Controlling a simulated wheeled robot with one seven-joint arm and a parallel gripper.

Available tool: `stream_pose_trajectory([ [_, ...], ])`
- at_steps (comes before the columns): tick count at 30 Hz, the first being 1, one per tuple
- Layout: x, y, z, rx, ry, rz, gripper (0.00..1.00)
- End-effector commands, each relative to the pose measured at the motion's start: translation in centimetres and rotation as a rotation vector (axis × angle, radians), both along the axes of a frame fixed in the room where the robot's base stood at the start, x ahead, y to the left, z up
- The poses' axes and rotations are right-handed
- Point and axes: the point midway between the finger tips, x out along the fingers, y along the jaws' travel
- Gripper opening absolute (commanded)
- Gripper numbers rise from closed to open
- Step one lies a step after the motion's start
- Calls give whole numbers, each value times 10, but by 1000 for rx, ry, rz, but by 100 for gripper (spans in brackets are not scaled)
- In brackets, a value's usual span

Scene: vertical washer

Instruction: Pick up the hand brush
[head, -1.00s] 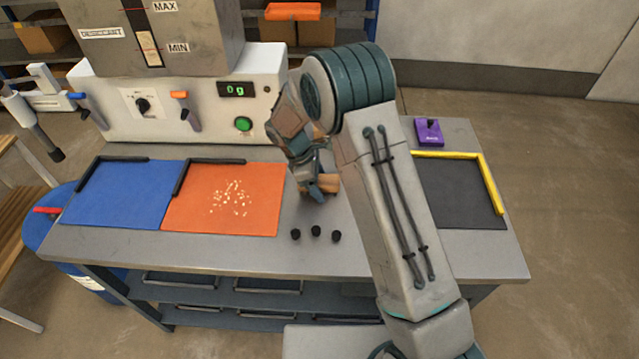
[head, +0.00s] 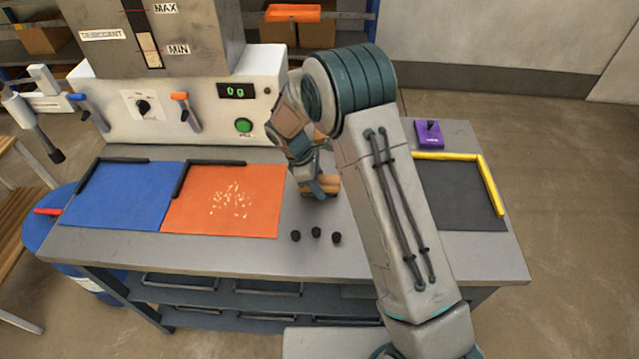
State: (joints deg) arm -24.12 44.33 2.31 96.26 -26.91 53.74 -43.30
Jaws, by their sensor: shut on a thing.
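The hand brush (head: 331,184) shows only as a small tan wooden part at my gripper, on the grey worktop right of the orange mat. My gripper (head: 320,189) points down over it and is shut on it. The rest of the brush is hidden behind my gripper and arm. I cannot tell whether the brush touches the worktop.
An orange mat (head: 260,205) with pale crumbs and a blue mat (head: 120,195) lie to the left. Several black knobs (head: 316,232) stand in front of my gripper. A dispenser (head: 190,105) stands behind. A black mat (head: 455,195) and purple block (head: 429,134) are at right.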

Motion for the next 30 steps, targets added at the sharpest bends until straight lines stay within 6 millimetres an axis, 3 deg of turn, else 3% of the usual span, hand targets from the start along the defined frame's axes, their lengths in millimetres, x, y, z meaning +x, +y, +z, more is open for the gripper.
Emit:
stream_pose_trajectory([
  [7,0,-1,41,5,-6,-2,21],
  [18,-59,-42,81,2,-5,-1,21],
  [30,-92,-65,106,1,-2,0,21],
])
